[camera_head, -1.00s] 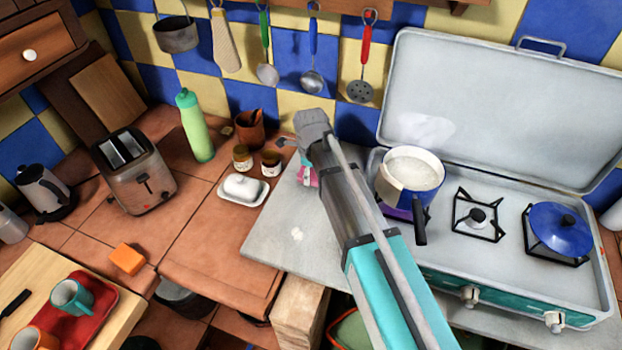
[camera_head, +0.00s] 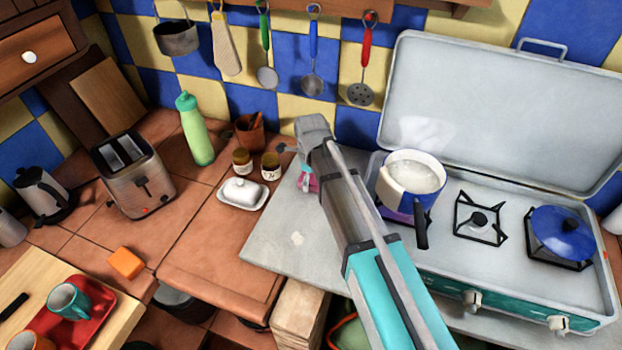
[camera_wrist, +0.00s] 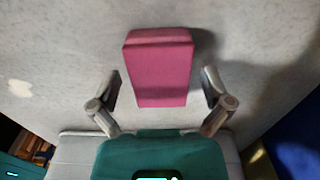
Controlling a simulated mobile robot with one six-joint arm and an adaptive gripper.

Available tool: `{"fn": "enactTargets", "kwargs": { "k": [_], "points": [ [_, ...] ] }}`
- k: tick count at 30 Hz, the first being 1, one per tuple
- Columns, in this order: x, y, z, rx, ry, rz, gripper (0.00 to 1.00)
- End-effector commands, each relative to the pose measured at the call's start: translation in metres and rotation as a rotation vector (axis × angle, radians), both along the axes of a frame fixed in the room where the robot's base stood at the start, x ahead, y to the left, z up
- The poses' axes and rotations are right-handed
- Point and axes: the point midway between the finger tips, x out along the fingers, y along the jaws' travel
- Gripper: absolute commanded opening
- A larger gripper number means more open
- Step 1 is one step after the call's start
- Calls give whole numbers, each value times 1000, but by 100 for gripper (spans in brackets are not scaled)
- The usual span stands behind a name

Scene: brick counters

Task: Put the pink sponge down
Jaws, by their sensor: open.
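The pink sponge (camera_wrist: 160,70) lies on the grey worktop (camera_head: 275,245) in the wrist view. My gripper (camera_wrist: 160,90) is open around it, with one finger on each side and a visible gap between each finger and the sponge. In the head view the pink sponge (camera_head: 313,183) shows only as a small pink patch beside my arm. My arm hides most of it there, along with most of my gripper.
A butter dish (camera_head: 242,192) and small jars (camera_head: 270,165) stand to the left. The worktop's front left part is clear.

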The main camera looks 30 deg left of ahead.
Motion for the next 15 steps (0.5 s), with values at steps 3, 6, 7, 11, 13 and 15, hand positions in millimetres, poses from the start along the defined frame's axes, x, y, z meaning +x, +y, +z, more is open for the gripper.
{"fn": "enactTargets", "kwargs": {
  "k": [3, 6, 7, 11, 13, 15],
  "points": [
    [0, 0, 0, 0, 0, 0, 100],
    [0, 0, 0, 0, 0, 0, 100],
    [0, 0, 0, 0, 0, 0, 100],
    [0, 0, 3, 0, 0, 0, 100],
    [0, 0, 6, 0, 0, 0, 100],
    [0, 0, 9, 0, 0, 0, 100]
  ]
}}
